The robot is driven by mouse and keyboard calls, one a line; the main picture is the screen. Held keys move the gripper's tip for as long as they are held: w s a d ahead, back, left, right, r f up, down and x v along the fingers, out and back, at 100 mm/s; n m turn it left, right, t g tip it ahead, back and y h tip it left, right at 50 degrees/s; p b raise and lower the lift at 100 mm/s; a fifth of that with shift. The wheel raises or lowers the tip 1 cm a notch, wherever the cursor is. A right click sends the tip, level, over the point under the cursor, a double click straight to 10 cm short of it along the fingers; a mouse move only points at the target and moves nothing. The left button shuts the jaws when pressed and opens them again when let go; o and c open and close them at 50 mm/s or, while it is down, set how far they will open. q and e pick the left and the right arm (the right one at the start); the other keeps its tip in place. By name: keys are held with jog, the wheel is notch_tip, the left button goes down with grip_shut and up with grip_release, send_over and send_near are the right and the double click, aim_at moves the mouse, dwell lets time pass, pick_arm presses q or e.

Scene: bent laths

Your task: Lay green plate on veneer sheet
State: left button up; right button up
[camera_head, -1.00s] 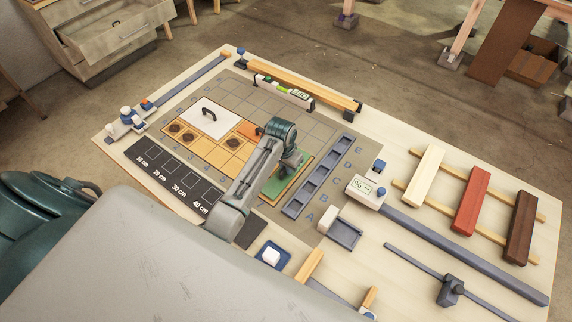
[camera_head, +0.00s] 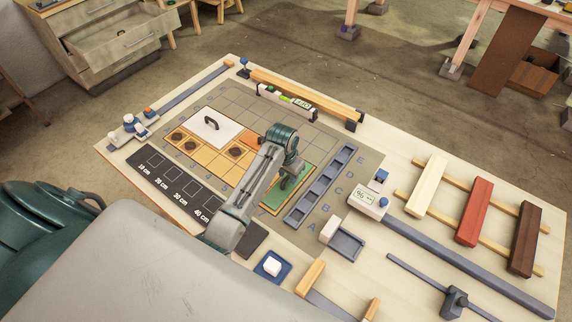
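The green plate (camera_head: 298,187) lies flat right of centre, with a thin tan border along its edges. My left gripper (camera_head: 287,181) is over it, pointing down, with its tips at or just above the green surface. I cannot tell whether they touch it or how far apart they are. My arm hides part of the plate's left side. A tan-orange sheet (camera_head: 212,159) with marked squares, probably the veneer sheet, lies left of my arm. A white plate with a black handle (camera_head: 207,132) and dark round pieces (camera_head: 236,152) lie on it. My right gripper is out of view.
A blue-grey compartment tray (camera_head: 319,188) stands close to the right of the green plate. A black size chart (camera_head: 178,183) lies at the front left. A level (camera_head: 287,100) and a yellow beam (camera_head: 300,93) lie at the back. Coloured bars (camera_head: 474,212) rest at right.

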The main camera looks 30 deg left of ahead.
aim_at(285, 179)
pick_arm(q)
notch_tip(285, 179, up, 10)
jog(key=s+b, duration=0.1)
jog(key=b, duration=0.2)
jog(key=shift+s, duration=0.15)
jog(key=shift+a+r, duration=0.1)
